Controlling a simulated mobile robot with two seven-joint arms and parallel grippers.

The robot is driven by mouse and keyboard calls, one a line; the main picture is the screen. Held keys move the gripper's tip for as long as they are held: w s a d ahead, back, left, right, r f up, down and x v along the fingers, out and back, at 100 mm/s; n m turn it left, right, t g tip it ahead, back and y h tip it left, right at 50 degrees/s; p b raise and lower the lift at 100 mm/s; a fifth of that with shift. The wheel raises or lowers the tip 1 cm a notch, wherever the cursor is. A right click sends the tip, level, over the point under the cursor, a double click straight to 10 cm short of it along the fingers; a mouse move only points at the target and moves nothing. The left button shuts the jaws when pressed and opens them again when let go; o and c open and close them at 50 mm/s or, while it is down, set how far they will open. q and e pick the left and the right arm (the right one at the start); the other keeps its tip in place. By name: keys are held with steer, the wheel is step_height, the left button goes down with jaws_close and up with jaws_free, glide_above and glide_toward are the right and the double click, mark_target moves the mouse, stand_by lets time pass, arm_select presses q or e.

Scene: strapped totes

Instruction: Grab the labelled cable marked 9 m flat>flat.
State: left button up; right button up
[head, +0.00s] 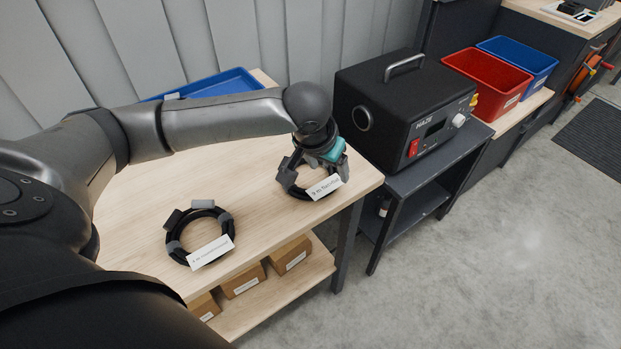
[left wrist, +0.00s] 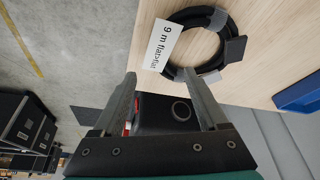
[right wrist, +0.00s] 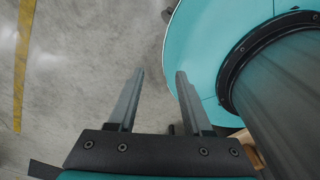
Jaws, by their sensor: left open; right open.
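A coiled black cable (head: 292,189) with grey straps lies near the right end of the wooden table. Its white tag (left wrist: 163,45) reads "9 m flat>flat" in the left wrist view, where the coil (left wrist: 238,28) lies just beyond the fingertips. My left gripper (head: 316,176) is over this coil, open, with its fingers partly hiding it in the head view. In the left wrist view the open fingers (left wrist: 159,77) hold nothing; one tip overlaps the coil's edge, and contact cannot be told. My right gripper (right wrist: 160,72) is open and empty above the floor.
A second tagged black coil (head: 176,233) lies nearer on the table (head: 130,210); its tag is too small to read. A black HAZE machine (head: 400,105) stands close right of my left gripper. A blue tray (head: 225,82) is behind my arm. Boxes sit on the lower shelf.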

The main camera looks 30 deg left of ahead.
mark_target(331, 181)
arm_select(q)
steer(key=x, duration=0.1)
steer(key=b+x, duration=0.1)
steer(key=x, duration=0.1)
steer(key=b+x, duration=0.1)
steer(key=x, duration=0.1)
steer(key=shift+s+f, duration=0.25)
steer(key=shift+f, duration=0.15)
steer(key=c, duration=0.6)
jaws_close()
arm_select(e)
steer(key=w+d+f, duration=0.2)
steer(key=shift+w+d+f, duration=0.1)
steer(key=shift+w+d, duration=0.2)
